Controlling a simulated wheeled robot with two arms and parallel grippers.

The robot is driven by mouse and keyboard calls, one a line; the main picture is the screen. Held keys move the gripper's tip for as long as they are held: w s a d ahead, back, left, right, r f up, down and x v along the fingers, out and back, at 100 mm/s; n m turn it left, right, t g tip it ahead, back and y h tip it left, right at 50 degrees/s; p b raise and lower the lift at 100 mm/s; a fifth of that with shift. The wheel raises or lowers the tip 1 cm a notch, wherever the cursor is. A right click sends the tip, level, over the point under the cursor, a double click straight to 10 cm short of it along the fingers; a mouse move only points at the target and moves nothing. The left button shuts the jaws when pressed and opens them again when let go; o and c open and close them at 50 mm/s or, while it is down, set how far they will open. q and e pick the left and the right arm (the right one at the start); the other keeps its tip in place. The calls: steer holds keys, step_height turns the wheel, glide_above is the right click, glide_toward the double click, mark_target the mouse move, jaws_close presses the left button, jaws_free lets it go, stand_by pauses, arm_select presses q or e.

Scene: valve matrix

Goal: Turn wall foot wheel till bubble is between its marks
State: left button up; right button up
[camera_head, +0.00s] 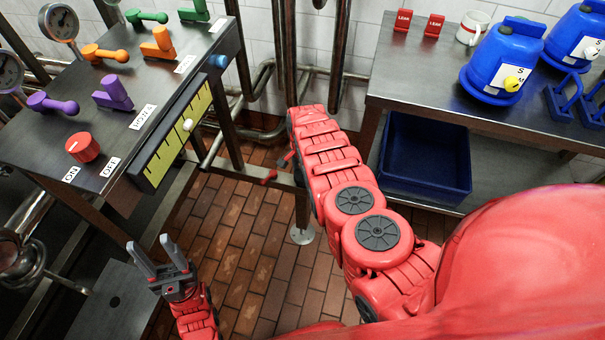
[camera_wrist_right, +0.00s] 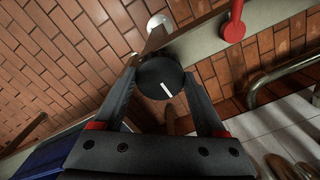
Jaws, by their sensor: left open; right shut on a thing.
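A black round wheel (camera_wrist_right: 160,77) with a white line on its face sits between the fingers of my right gripper (camera_wrist_right: 161,72) in the right wrist view. The fingers are shut on its sides. In the head view my red right arm hides this wheel and gripper. A yellow scale (camera_head: 168,140) with black marks is on the front side of the left bench. Its pale round bubble (camera_head: 187,125) lies towards the far half; I cannot tell clearly which marks bound it. My left gripper (camera_head: 158,246) is open and empty, low in front of the left bench.
The left bench (camera_head: 120,85) carries coloured levers, a red knob (camera_head: 82,147) and gauges. A blue knob (camera_head: 218,61) is on its side. A red handle (camera_wrist_right: 232,28) is near the wheel. A blue crate (camera_head: 425,155) sits below the right bench. Brick floor is open between the benches.

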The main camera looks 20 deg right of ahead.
mark_target(302, 175)
steer(key=shift+m+b, duration=0.4)
steer(key=shift+m, duration=1.1)
steer(key=o, duration=1.3)
steer(key=shift+w+r, duration=0.1)
steer(key=shift+r, duration=0.45)
step_height(302, 175, up, 16)
steer(key=p, duration=0.3)
steer(key=shift+r, duration=0.1)
